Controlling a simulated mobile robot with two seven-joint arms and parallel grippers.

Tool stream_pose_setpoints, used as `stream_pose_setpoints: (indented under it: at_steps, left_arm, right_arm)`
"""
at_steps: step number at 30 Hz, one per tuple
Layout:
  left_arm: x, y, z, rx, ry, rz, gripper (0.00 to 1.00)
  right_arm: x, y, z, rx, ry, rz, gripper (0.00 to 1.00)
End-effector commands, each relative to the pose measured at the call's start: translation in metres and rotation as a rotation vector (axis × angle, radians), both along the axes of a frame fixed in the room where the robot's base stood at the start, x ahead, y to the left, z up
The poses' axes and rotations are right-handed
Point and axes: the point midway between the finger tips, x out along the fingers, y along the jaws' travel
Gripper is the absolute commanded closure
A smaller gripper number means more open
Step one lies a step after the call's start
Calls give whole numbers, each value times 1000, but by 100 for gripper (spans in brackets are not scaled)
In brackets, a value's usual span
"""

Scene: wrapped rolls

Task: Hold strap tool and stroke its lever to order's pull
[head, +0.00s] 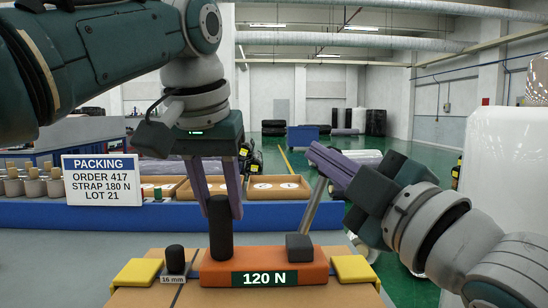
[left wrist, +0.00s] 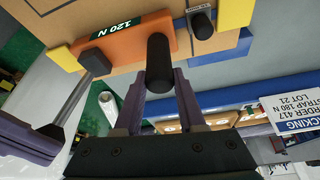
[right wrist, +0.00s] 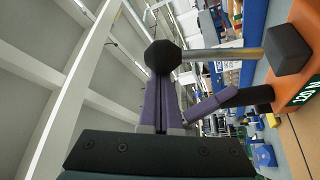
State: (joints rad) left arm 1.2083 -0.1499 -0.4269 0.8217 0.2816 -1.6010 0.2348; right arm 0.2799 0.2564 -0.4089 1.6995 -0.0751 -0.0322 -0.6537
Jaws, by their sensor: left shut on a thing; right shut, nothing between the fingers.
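The orange strap tool (head: 310,262) sits on a brown carton and its face reads 120 N. My left gripper (head: 222,205) is shut around its upright black handle (head: 220,240), also seen in the left wrist view (left wrist: 159,58). The grey lever rod (head: 313,208) rises from a dark block (head: 299,247) at the tool's right end, leaning right. My right gripper (head: 314,150) is shut and empty at the lever's upper end. In the right wrist view the lever's black knob (right wrist: 162,57) is just beyond the fingertips; I cannot tell whether they touch.
A sign (head: 102,180) reads order 417, strap 180 N, lot 21. A black peg (head: 175,259) labelled 16 mm stands left of the tool. Yellow corner pieces (head: 138,272) flank it. Behind are a blue ledge (head: 270,216) and shallow trays (head: 273,188). A white rounded object stands right.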

Motion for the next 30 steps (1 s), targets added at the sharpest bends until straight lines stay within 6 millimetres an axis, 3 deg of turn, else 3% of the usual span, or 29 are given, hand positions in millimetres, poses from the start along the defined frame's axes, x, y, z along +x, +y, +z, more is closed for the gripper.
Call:
stream_pose_setpoints:
  at_steps: [12,30]
  left_arm:
    - [-1,1,-3,3,9,2,100]
    - [-1,1,-3,3,9,2,100]
  right_arm:
    - [1,-34,-15,291,7,-4,100]
    - [0,-44,-21,392,6,-3,100]
